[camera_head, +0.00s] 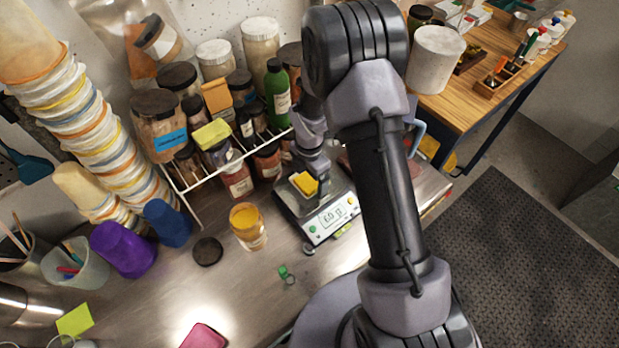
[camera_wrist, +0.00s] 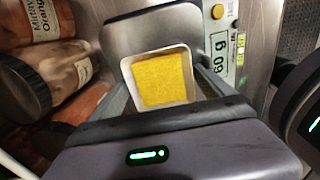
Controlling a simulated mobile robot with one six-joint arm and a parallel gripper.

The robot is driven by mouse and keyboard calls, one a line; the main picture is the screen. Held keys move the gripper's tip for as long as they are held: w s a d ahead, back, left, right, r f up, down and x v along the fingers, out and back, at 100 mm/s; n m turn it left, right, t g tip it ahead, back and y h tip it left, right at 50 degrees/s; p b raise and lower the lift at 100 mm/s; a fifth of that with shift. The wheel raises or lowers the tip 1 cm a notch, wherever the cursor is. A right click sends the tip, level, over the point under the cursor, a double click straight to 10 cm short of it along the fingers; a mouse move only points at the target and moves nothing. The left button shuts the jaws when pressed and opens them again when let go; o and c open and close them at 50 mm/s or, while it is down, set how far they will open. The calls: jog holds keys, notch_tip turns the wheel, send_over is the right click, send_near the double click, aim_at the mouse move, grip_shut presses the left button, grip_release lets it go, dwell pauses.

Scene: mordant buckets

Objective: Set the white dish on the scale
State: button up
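The small square white dish (camera_wrist: 128,66) holds yellow powder and appears to rest on the plate of the scale; it also shows in the head view (camera_head: 304,184). The scale (camera_head: 325,224) stands on the bench and its display is lit with a reading in grams; its grey plate shows in the wrist view (camera_wrist: 150,30). My gripper (camera_wrist: 163,78) is at the dish, with one finger along each side. Whether the fingers press on the dish or stand slightly apart is not clear. My arm hides part of the scale area in the head view.
A jar of yellow powder (camera_head: 248,226) and a dark lid (camera_head: 208,251) stand left of the scale. A rack of jars (camera_head: 240,160) is behind.

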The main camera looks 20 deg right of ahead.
notch_tip(320, 180, up, 12)
jog(key=p, duration=0.2)
notch_tip(320, 180, up, 12)
jog(key=m+t, duration=0.2)
jog(key=m, duration=0.6)
send_over(310, 184)
jog(key=s+a, duration=0.1)
jog(key=s, duration=0.3)
jog(key=s+a+r+m+t+y, duration=0.1)
jog(key=s+r+m+t, duration=0.1)
jog(key=s+r+m, duration=0.4)
jog(key=s+a+r+m+t+y, duration=0.1)
jog(key=s+r+m, duration=0.5)
jog(key=s+m, duration=0.6)
jog(key=shift+s+a+m+t, duration=0.15)
jog(key=shift+a+m+t, duration=0.25)
jog(key=shift+a, duration=0.25)
jog(key=shift+r, duration=0.1)
